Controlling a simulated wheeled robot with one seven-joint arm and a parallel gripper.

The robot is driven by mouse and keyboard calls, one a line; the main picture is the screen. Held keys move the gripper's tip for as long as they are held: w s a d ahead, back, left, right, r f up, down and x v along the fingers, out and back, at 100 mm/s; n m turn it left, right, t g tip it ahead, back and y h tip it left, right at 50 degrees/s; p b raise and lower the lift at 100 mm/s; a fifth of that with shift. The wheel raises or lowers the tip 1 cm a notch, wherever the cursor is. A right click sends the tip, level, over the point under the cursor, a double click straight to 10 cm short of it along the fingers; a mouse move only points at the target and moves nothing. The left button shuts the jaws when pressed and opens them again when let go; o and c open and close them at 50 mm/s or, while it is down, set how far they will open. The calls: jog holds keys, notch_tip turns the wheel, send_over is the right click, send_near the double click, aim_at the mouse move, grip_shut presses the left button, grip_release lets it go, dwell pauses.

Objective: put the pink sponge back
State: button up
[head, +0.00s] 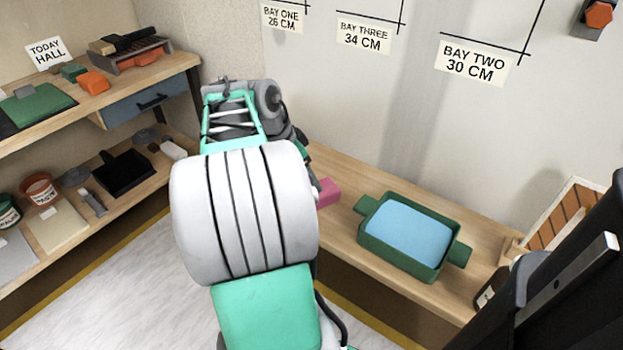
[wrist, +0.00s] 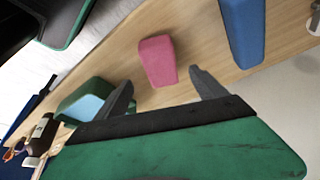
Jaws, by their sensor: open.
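The pink sponge (wrist: 157,60) lies on the wooden bench, seen in the wrist view just ahead of my gripper (wrist: 161,86). The gripper's two dark fingers are spread apart with nothing between their tips. The sponge stands beyond the tips, between their lines. In the head view the sponge (head: 329,193) shows only in part, beside my arm, which hides the rest of it. My gripper is hidden behind the arm in that view.
A green tub of blue water (head: 408,224) stands on the bench (head: 345,165) to the sponge's right, and a blue block (wrist: 243,32) lies near the sponge in the wrist view. Shelves (head: 185,72) with tools and pots stand at left. A wooden crate (head: 570,215) is at right.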

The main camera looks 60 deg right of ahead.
jog(key=w+a+r+n+t+p, duration=0.1)
jog(key=w+a+n, duration=0.4)
jog(key=a, duration=0.3)
jog(key=w+a+n+t, duration=0.2)
jog(key=w+a+n, duration=0.35)
jog(key=a, duration=0.25)
jog(key=s+a+f+n+t+y, duration=0.1)
jog(key=a+f+n+y, duration=0.15)
jog(key=a+n, duration=0.7)
jog(key=s+a+f+n+t+y, duration=0.1)
jog(key=a+f+n+y, duration=0.2)
jog(key=a, duration=1.1)
notch_tip(320, 180, up, 31)
jog(key=w+n+h+p, duration=0.1)
jog(key=p, duration=2.6)
jog(key=shift+w+f+n+t+p, duration=0.2)
jog(key=shift+w+n+t+p, duration=0.1)
jog(key=shift+w+p, duration=0.1)
jog(key=shift+h, duration=0.25)
